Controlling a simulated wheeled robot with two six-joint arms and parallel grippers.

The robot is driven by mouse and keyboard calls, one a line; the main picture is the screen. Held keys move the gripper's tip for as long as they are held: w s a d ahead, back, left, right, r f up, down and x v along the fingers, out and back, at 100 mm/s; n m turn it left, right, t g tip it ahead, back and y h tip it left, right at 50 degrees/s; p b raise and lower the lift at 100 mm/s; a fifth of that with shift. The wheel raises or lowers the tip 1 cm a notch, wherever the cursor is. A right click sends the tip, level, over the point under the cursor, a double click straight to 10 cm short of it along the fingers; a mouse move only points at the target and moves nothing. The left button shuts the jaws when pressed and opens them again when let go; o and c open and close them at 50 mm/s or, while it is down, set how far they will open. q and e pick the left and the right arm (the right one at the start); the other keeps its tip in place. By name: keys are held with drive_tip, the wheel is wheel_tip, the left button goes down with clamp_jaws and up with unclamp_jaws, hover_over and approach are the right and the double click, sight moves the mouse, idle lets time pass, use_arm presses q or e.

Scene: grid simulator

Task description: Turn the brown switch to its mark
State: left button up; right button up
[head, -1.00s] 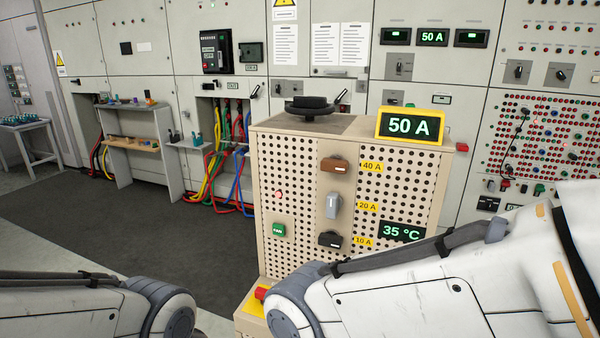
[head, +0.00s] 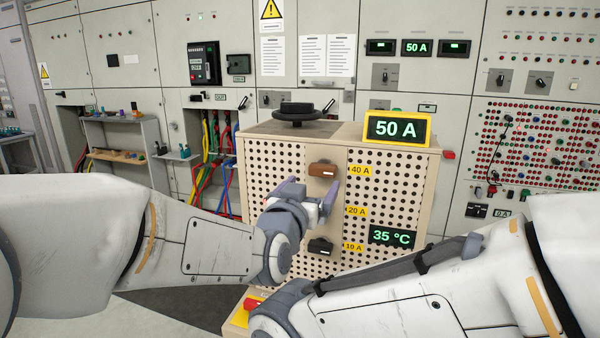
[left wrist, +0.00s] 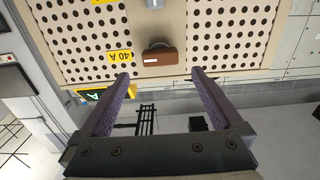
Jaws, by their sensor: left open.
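The brown switch (head: 322,170) is on the front of the beige perforated cabinet (head: 262,165), beside the yellow 40 A label (head: 361,170). It lies about level, with a pale mark at its right end. My left gripper (head: 309,193) is open and empty, just below the brown switch. In the left wrist view the picture is upside down; the brown switch (left wrist: 160,57) shows beyond the gap between the open fingertips (left wrist: 160,75), apart from them. My right arm crosses the lower right; its gripper is out of sight.
A black switch (head: 319,247) sits lower, by the 10 A label. My left gripper hides the grey switch by the 20 A label (head: 356,211). A 50 A display (head: 397,128) and black handwheel (head: 298,112) are on top. A 35 °C display (head: 392,237) is at right.

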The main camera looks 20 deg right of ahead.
sight(321, 172)
use_arm(q)
drive_tip(key=p+x, duration=0.1)
drive_tip(key=x, duration=0.6)
drive_tip(key=shift+p, duration=0.35)
